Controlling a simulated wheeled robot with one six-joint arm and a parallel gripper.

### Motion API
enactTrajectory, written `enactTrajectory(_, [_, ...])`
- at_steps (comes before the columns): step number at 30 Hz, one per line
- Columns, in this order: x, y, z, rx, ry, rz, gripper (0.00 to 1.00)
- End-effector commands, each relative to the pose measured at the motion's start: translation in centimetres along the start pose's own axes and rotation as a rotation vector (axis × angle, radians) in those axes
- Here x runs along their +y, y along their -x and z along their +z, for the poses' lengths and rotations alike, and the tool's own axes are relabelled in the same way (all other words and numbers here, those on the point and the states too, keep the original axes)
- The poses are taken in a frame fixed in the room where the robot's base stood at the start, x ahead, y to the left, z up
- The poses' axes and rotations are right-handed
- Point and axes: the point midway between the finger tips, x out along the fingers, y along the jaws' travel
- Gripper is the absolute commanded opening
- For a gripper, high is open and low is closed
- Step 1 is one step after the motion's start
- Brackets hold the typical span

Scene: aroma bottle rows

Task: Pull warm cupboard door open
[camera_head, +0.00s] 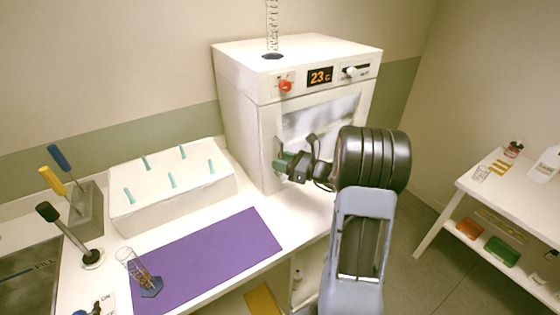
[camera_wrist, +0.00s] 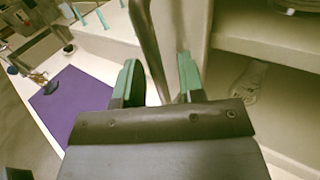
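The warm cupboard (camera_head: 240,100) is a white box at the back of the bench, with an orange "23" display. Its front door has a window (camera_head: 320,117), partly hidden by my arm. My gripper (camera_head: 286,163) is at the left side of the door front, by the handle. In the wrist view, my green-tipped fingers (camera_wrist: 160,80) are apart. A dark upright bar, which looks like the door handle (camera_wrist: 150,50), runs between them, nearer the left finger. I cannot tell whether it touches either finger. A shelf-like interior (camera_wrist: 270,45) shows at right; whether the door is ajar is unclear.
A white rack block (camera_head: 170,185) with several teal pegs stands left of the cupboard. A purple mat (camera_head: 205,260) lies in front, with a glass vessel (camera_head: 135,265) at its left edge. A side table (camera_head: 480,190) stands at right across open floor.

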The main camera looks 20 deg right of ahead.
Motion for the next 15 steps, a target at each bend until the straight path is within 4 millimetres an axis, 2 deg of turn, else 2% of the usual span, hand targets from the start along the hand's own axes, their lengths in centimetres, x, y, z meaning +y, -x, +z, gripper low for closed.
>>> enactTrajectory(9, [0.01, -0.19, -0.01, 0.000, 0.001, 0.000, 0.36])
enactTrajectory(15, [0.02, -0.18, -0.01, 0.000, 0.001, 0.000, 0.18])
